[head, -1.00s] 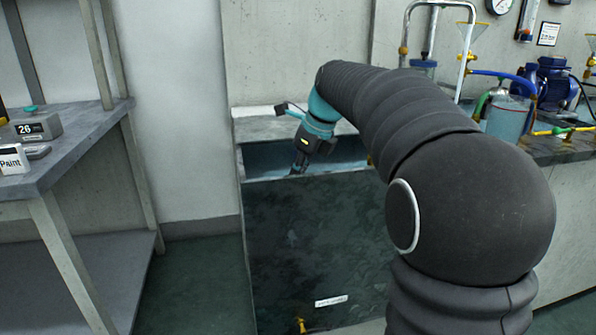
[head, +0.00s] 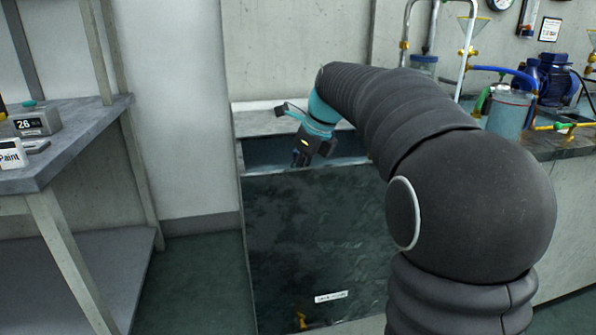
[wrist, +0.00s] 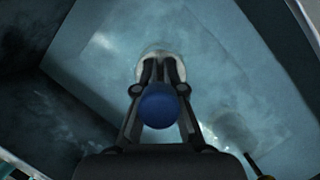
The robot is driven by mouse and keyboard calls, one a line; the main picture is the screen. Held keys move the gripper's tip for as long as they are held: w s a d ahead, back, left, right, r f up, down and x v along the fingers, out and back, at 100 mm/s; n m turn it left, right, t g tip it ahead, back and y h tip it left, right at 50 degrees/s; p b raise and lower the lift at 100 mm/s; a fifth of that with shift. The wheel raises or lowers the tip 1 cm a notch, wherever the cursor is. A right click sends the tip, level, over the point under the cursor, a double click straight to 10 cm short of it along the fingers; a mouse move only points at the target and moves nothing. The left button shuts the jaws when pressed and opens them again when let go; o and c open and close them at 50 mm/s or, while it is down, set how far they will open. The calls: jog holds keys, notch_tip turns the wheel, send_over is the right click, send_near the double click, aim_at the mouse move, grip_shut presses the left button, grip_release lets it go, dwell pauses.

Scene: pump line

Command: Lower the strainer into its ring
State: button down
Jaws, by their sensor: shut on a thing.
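My gripper (wrist: 161,72) is shut on the strainer, whose round blue knob (wrist: 160,106) shows between its fingers in the wrist view. A pale, rounded part (wrist: 160,55) shows just past the fingertips; I cannot tell if it is the strainer's body or something below. A faint round outline (wrist: 232,128) lies lower right in the tank; I cannot tell whether it is the ring or a shadow. In the head view, my gripper (head: 300,158) is over the opening of the dark tank (head: 310,230). The strainer cannot be made out there.
The tank's walls enclose the space around my gripper. A dark rod (wrist: 255,165) is at the wrist view's lower right. A bench with a blue pump (head: 552,78) and hoses stands right. A grey shelf (head: 75,135) with a display box (head: 35,122) stands left.

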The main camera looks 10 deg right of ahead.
jog(key=shift+f+b, duration=0.35)
jog(key=shift+f, duration=0.35)
jog(key=c, duration=1.2)
grip_release()
jog(key=shift+r, duration=0.1)
jog(key=shift+p+v, duration=3.55)
jog(key=shift+v, duration=0.4)
jog(key=v, duration=1.2)
